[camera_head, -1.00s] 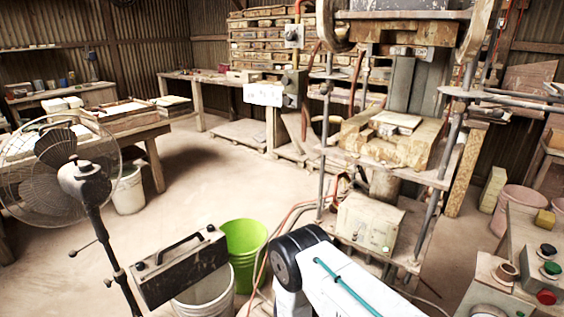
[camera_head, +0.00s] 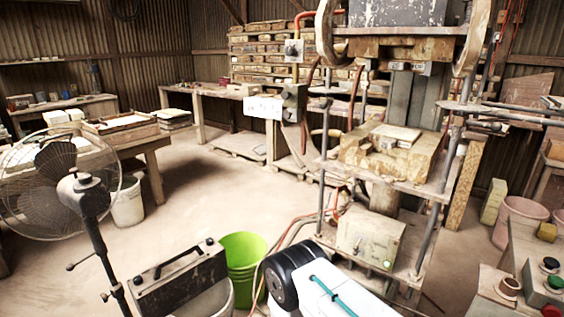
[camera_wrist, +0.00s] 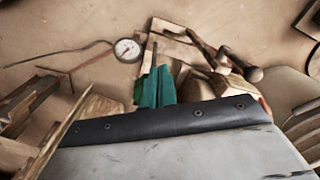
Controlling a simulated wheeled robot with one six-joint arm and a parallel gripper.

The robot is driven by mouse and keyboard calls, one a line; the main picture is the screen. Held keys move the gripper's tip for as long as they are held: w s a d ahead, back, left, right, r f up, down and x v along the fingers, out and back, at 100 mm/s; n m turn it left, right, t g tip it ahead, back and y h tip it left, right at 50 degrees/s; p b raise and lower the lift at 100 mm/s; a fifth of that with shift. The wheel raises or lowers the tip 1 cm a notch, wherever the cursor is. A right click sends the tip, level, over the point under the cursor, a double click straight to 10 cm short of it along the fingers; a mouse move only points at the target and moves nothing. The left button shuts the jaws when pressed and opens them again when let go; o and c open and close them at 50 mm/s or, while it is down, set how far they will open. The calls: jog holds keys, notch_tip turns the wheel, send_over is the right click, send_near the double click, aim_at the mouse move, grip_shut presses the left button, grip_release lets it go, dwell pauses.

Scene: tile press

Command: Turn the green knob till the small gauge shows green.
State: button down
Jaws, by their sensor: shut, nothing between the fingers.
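A round green knob (camera_head: 555,283) sits on the control box at the right edge of the head view, between a black knob and a red one. A small round gauge with a white face (camera_wrist: 127,49) shows in the wrist view, upper left of my gripper; its reading is too small to tell. My gripper (camera_wrist: 155,87) shows as teal fingers close together in the wrist view, shut and empty. In the head view my gripper is out of sight; only my white arm shows at the bottom. No green knob is clear in the wrist view.
A press (camera_head: 395,150) with posts and shelves stands at centre right. A grey box (camera_head: 369,236) with a small green light is on its lower shelf. A green bucket (camera_head: 243,257) and a fan (camera_head: 84,196) stand at left. Open floor lies between.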

jog(key=r, duration=0.6)
jog(key=shift+s, duration=0.3)
jog(key=shift+d, duration=0.15)
notch_tip(320, 180, down, 6)
jog(key=d, duration=0.2)
jog(key=shift+d, duration=0.35)
jog(key=shift+w, duration=0.15)
dwell(1.0)
